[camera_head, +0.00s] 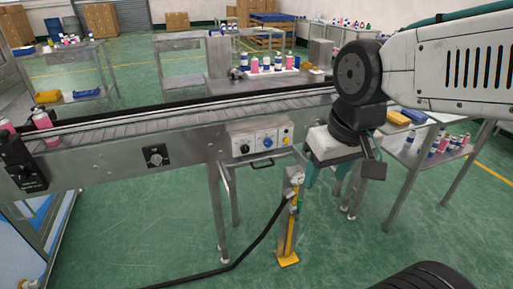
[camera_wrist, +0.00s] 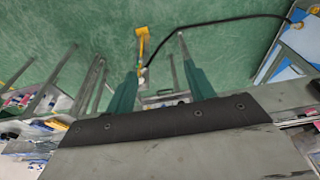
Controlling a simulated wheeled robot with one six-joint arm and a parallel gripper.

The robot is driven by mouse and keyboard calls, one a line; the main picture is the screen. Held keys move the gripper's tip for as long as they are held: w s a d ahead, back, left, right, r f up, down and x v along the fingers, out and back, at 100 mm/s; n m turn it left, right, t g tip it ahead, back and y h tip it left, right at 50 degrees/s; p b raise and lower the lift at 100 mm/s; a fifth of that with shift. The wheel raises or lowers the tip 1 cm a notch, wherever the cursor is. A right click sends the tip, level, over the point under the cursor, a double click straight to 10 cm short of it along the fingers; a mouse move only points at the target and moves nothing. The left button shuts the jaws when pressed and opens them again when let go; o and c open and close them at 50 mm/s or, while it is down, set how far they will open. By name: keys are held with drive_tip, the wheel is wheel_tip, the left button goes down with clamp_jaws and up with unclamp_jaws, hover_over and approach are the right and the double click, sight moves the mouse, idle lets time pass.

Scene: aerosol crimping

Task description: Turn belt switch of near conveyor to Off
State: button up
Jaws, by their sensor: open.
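The near conveyor (camera_head: 110,160) runs across the head view, with a grey belt and a steel side. A black rotary switch (camera_head: 155,156) on a dark plate sits on its side face; its label is too small to read. A grey control box (camera_head: 262,142) to the right carries a black knob, a blue knob and a small yellow part. Which of these is the belt switch I cannot tell for sure. My gripper (camera_head: 325,178) is right of the box, apart from it, pointing down. In the wrist view its teal fingers (camera_wrist: 160,68) are spread and empty.
A yellow-based post (camera_head: 289,225) with a black cable (camera_head: 245,255) stands on the green floor just left of my gripper. A side table (camera_head: 430,160) with bottles is at the right. Pink bottles (camera_head: 42,120) stand at the belt's left end. The floor before the conveyor is mostly open.

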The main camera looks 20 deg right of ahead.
drive_tip(key=w+a+f+t, duration=0.1)
drive_tip(key=w+f+t, duration=0.4)
drive_tip(key=w, duration=1)
drive_tip(key=w+a+f+t, duration=0.1)
drive_tip(key=w+f+t, duration=0.35)
drive_tip(key=w, duration=0.95)
drive_tip(key=t, duration=0.2)
approach(246, 150)
wheel_tip(246, 150, down, 3)
drive_tip(key=t, duration=0.4)
drive_tip(key=w, duration=0.8)
drive_tip(key=shift+f, duration=0.15)
drive_tip(key=c, duration=1)
